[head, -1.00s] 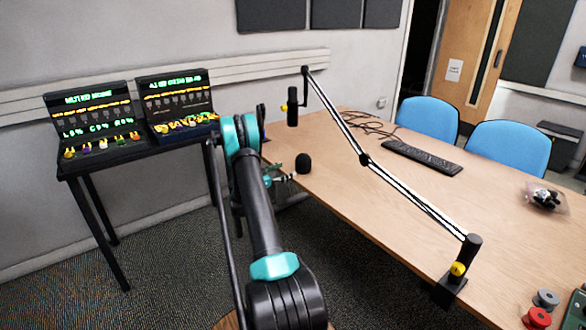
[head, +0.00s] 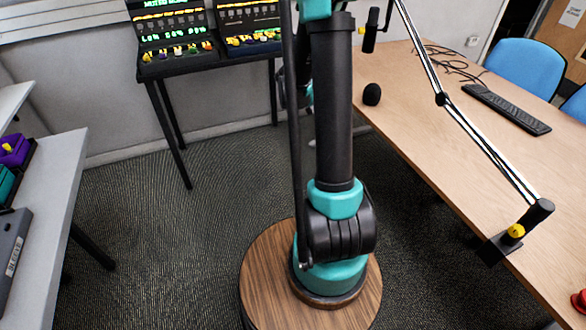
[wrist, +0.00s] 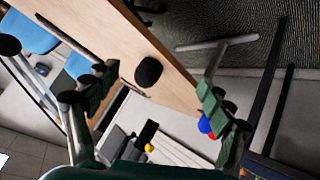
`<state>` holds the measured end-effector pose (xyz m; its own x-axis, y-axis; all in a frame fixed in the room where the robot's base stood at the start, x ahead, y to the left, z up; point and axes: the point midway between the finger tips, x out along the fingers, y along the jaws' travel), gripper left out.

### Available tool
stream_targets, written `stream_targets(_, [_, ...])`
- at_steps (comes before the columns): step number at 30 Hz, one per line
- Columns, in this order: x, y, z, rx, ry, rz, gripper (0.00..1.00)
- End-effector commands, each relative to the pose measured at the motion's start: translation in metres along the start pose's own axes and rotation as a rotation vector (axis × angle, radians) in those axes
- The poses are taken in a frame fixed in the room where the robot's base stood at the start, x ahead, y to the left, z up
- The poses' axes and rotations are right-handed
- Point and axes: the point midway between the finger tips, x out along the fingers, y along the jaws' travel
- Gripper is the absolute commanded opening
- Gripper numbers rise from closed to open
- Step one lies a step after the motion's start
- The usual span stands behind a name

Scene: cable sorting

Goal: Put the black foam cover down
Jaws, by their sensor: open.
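The black foam cover (head: 372,94) is a small dark rounded piece at the near left edge of the wooden table (head: 440,130). It appears to rest on the tabletop. In the wrist view the cover (wrist: 149,71) shows against the table surface, close to its edge. My gripper (wrist: 157,80) is open, with its two green-padded fingers spread wide on either side of the cover in the picture and no visible contact. In the head view my gripper is mostly hidden behind my arm.
A black microphone boom arm (head: 470,130) is clamped to the table's front edge, its microphone (head: 371,30) near the cover. A keyboard (head: 508,110) and cables lie further right. Two lit consoles stand on a dark stand behind my arm. A grey table (head: 55,200) is at left.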

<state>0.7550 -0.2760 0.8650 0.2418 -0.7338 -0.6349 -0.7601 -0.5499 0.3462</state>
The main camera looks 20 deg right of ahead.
Motion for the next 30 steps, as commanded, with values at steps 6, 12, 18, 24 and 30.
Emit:
stream_targets(6, [-0.066, 0.019, 0.063, -0.167, -0.120, -0.188, 0.81])
stream_targets(12, [-0.121, 0.034, 0.131, -0.316, -0.199, -0.380, 0.81])
stream_targets(18, [-0.171, 0.049, 0.204, -0.457, -0.243, -0.583, 0.81])
stream_targets(24, [-0.203, 0.058, 0.259, -0.552, -0.255, -0.741, 0.81])
stream_targets(30, [-0.215, 0.060, 0.278, -0.586, -0.254, -0.800, 0.81])
